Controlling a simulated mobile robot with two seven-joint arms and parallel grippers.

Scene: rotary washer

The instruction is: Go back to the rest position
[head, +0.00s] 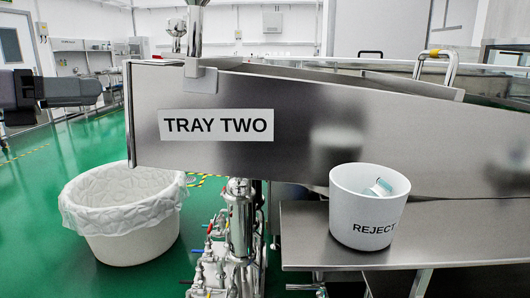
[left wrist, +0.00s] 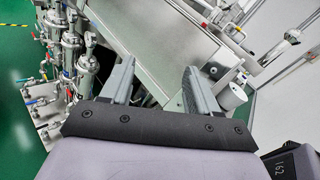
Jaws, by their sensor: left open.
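My left gripper (head: 92,92) is at the left edge of the head view, in the air left of the steel panel labelled TRAY TWO (head: 300,140). In the left wrist view the left gripper (left wrist: 158,84) has its two grey fingers spread wide apart. Nothing is between them, and bare steel (left wrist: 150,45) shows beyond. My right gripper is in neither view.
A white REJECT bucket (head: 352,215) with small items inside stands on a steel shelf (head: 310,250). A lined white bin (head: 125,240) stands on the green floor. Steel pipes and valves (head: 240,225) rise between them. Open floor (head: 40,200) lies at left.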

